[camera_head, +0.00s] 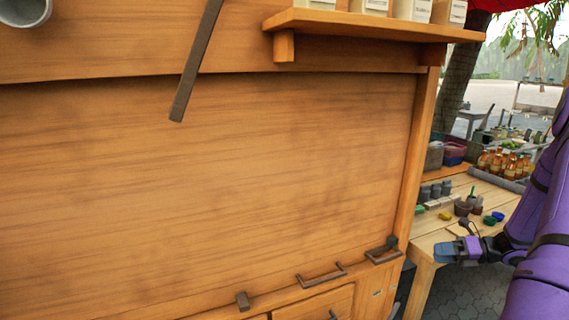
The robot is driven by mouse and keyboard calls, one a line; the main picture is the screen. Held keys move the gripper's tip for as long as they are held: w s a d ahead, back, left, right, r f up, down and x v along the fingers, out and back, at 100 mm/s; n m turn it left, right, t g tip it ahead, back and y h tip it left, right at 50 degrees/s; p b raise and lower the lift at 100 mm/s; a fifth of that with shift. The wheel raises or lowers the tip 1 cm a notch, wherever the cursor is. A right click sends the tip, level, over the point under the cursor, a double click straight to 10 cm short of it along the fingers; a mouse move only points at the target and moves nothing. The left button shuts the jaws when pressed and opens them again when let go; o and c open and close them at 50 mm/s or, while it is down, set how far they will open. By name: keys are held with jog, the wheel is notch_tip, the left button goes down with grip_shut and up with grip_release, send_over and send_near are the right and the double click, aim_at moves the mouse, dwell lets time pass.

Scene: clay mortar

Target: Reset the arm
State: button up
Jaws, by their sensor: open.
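My purple arm (543,225) hangs down the right edge of the view. My gripper (447,252) is at its lower end, pointing left, in front of the wooden table on the right. It is small and seen from the side. It is open, and nothing shows between its fingers. I cannot tell its exact distance from the table edge.
A large wooden cabinet (220,180) with dark handles (322,276) fills the left and middle. A shelf (365,24) with boxes juts out above. The table (430,238) holds cups, small bowls and bottles (505,163). Paved floor (480,290) shows below.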

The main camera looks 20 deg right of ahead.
jog(key=s+a+r+n+g+h, duration=0.1)
jog(key=a+r+n+g+h, duration=0.55)
jog(key=a+r+n, duration=1.35)
jog(key=s+a+r+n+t+h, duration=0.1)
jog(key=s+a+r+n+h, duration=0.1)
jog(key=s+a+r+n, duration=0.3)
jog(key=s+a+r+n+t+h, duration=0.2)
jog(key=s+a+r+n, duration=0.4)
jog(key=s+n, duration=0.4)
jog(key=shift+s+a+r+n+h, duration=0.2)
jog(key=shift+a+n+h, duration=0.55)
jog(key=shift+a+n, duration=0.15)
